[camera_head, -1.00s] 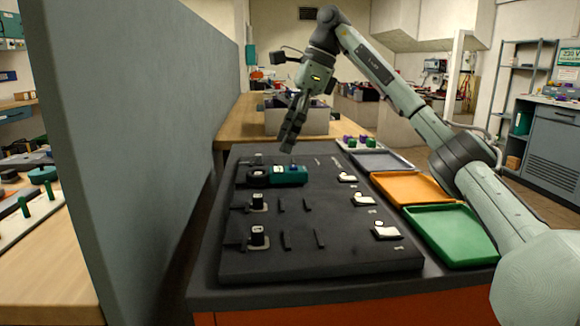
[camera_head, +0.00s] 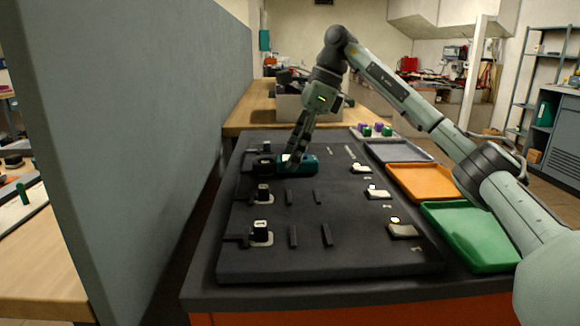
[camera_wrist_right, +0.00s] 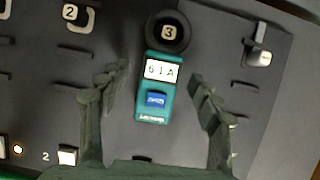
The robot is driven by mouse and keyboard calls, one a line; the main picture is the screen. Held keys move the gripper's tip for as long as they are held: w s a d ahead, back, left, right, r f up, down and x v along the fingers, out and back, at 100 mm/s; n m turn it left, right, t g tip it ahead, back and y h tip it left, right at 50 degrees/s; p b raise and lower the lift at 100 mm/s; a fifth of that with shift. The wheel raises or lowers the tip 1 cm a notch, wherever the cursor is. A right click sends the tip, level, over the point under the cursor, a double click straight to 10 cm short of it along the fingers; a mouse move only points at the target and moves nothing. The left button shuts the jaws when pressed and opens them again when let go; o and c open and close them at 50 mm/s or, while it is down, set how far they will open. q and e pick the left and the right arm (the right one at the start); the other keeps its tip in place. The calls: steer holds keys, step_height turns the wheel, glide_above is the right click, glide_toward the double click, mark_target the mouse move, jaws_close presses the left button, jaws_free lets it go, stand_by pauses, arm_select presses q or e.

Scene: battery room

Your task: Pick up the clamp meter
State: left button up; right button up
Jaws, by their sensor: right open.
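The clamp meter (camera_head: 300,165) is teal with a dark round jaw end and lies in the far row of the black board (camera_head: 340,262). In the right wrist view the clamp meter (camera_wrist_right: 154,104) shows a display reading "61A" and a blue button, with its jaw end around or over a post marked 3 (camera_wrist_right: 168,33). My right gripper (camera_head: 292,160) is at the meter, pointing down. In the wrist view the right gripper's open fingers (camera_wrist_right: 160,82) are on either side of the meter, with visible gaps. My left gripper is not in view.
A post marked 2 (camera_wrist_right: 72,14) stands in the neighbouring row. Several black upright pegs and small white switches are on the board. Grey (camera_head: 398,151), orange (camera_head: 455,194) and green (camera_head: 440,208) trays lie to the right. A tall grey partition (camera_head: 140,130) stands left.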

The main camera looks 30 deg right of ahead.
steer(key=shift+f, duration=0.15)
steer(key=c, duration=1.4)
steer(key=shift+c, duration=0.3)
